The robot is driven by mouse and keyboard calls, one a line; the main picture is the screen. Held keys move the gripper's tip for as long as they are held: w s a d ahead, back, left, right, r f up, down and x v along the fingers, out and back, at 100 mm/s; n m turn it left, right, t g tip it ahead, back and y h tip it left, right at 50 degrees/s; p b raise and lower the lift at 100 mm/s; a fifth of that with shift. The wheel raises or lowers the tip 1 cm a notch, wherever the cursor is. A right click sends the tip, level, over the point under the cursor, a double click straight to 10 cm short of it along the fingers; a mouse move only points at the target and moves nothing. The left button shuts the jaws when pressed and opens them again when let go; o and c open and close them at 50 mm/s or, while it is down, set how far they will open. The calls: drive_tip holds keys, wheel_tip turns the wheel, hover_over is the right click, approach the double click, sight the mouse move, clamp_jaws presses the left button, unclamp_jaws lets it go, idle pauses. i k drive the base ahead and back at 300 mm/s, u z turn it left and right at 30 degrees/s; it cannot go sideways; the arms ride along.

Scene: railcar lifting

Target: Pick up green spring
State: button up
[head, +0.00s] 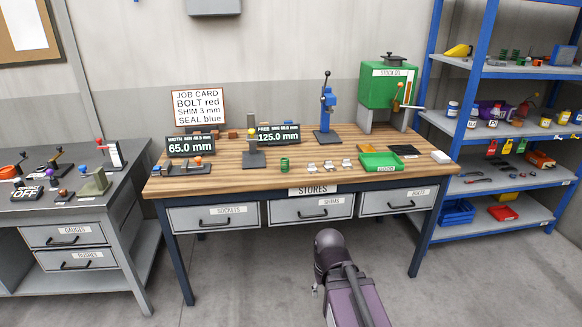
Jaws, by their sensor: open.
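A small green spring (284,164), an upright cylinder, stands on the wooden workbench (228,181) near its front middle. It is just right of a grey gauge stand with a yellow top (254,155). My arm shows at the bottom centre, in front of the bench and below its top, well apart from the spring. My gripper's fingers cannot be made out. More small green coil-like pieces (509,54) sit on the top shelf at the right.
Small metal pieces (328,165) and a green tray (381,161) lie right of the spring. Displays reading 65.0 mm (190,146) and 125.0 mm (279,134) stand behind. A blue press (327,115) and green oil tank (388,85) stand at the back. Drawers (312,207) line the front.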

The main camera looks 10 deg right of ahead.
sight(285, 166)
drive_tip(key=u, duration=0.1)
drive_tip(key=i, duration=0.95)
drive_tip(key=z, duration=0.05)
